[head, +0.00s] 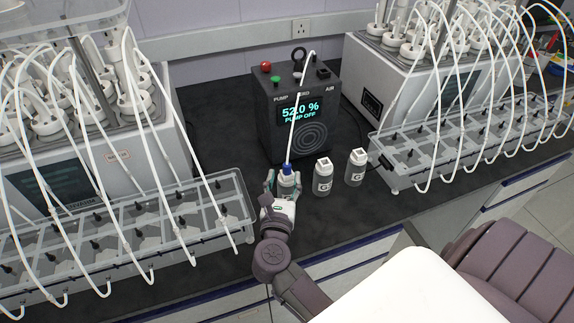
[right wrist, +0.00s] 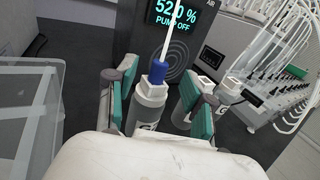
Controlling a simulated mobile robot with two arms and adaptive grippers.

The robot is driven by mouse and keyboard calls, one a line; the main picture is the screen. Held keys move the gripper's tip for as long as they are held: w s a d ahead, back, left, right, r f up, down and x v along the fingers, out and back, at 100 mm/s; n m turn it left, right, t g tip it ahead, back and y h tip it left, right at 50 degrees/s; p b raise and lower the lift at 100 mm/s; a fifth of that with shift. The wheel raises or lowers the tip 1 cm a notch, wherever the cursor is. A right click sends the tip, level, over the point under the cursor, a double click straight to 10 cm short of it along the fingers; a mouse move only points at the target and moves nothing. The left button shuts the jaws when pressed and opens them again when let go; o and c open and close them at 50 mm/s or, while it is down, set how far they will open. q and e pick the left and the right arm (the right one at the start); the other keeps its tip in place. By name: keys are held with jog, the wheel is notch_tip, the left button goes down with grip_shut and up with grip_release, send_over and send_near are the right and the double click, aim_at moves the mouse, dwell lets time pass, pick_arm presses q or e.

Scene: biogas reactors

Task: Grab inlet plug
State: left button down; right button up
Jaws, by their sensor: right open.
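A blue plug (head: 287,169) on the end of a thin white tube sits in the top of a grey bottle (head: 289,181) in front of the black pump box. I take it to be the inlet plug. In the right wrist view the blue plug (right wrist: 157,72) is upright on the white neck of the bottle (right wrist: 147,112). My right gripper (head: 284,184) is open, with its green-padded fingers on either side of this bottle. The fingertips reach about the bottle's neck, just below the plug; I cannot tell if they touch the bottle. My left gripper is not in view.
The black pump box (head: 296,115) reads "52.0 %" and "PUMP OFF". Two more bottles, one nearer (head: 322,177) and one farther right (head: 355,167), stand close to the gripper. Clear tube racks stand left (head: 240,200) and right (head: 392,182).

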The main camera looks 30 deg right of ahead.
aim_at(286, 169)
jog(key=shift+w+d+r+p, duration=0.1)
jog(key=shift+w+d+p, duration=0.2)
jog(key=shift+w+d, duration=0.1)
jog(key=x, duration=0.1)
jog(key=p+x, duration=0.1)
jog(key=x, duration=0.1)
jog(key=p+x, duration=0.1)
jog(key=shift+w+d+f, duration=0.2)
jog(key=shift+d+f, duration=0.1)
jog(key=shift+f, duration=0.1)
jog(key=shift+a, duration=0.1)
jog(key=shift+s, duration=0.1)
jog(key=shift+c, duration=1.2)
grip_shut()
